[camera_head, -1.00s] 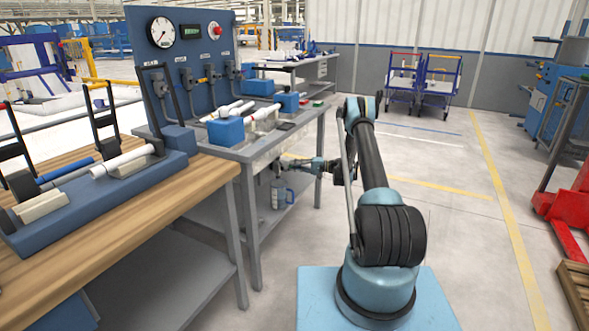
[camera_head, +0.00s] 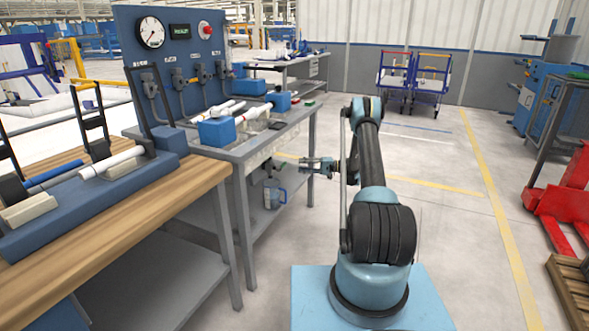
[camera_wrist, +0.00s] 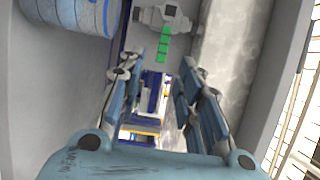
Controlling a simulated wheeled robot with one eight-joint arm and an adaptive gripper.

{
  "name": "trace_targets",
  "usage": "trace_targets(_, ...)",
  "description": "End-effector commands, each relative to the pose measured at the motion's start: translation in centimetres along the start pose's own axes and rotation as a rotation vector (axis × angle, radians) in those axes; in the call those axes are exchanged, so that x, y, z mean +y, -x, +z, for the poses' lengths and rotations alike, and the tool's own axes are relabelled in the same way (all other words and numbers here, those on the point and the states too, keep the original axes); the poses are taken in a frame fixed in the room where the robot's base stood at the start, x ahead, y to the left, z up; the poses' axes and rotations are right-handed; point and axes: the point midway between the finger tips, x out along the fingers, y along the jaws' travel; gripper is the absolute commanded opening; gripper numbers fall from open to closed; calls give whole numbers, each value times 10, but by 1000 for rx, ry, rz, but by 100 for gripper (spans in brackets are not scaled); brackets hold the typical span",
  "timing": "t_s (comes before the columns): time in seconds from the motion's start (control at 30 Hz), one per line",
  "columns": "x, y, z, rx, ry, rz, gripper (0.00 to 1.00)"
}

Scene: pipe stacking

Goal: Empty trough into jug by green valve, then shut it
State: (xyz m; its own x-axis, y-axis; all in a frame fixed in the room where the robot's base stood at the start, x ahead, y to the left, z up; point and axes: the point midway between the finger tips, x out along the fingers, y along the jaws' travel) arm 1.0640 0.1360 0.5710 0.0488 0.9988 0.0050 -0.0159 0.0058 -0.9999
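The grey trough (camera_head: 262,125) is set in the top of the middle bench; its contents cannot be made out. In the wrist view the green valve handle (camera_wrist: 163,45) hangs from a grey fitting (camera_wrist: 165,16), ahead of my fingers. My gripper (camera_head: 303,161) is beside the bench edge in the head view. In the wrist view its fingers (camera_wrist: 163,62) are apart, with nothing held between them.
A blue panel (camera_head: 178,48) with a gauge stands behind the trough. A blue box (camera_head: 216,131) and white pipes lie on the bench. A wooden-topped bench (camera_head: 120,215) is at left. A pale mottled wall (camera_wrist: 222,60) runs close along the right in the wrist view.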

Motion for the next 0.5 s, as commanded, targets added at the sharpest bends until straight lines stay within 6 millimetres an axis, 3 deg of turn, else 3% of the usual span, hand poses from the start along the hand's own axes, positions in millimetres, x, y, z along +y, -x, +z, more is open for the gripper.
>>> trace_targets(0.2, 0, 25, -1, 1, 0, 0, 32)
trace_targets(0.5, 0, 30, 0, 0, 0, 0, 32)
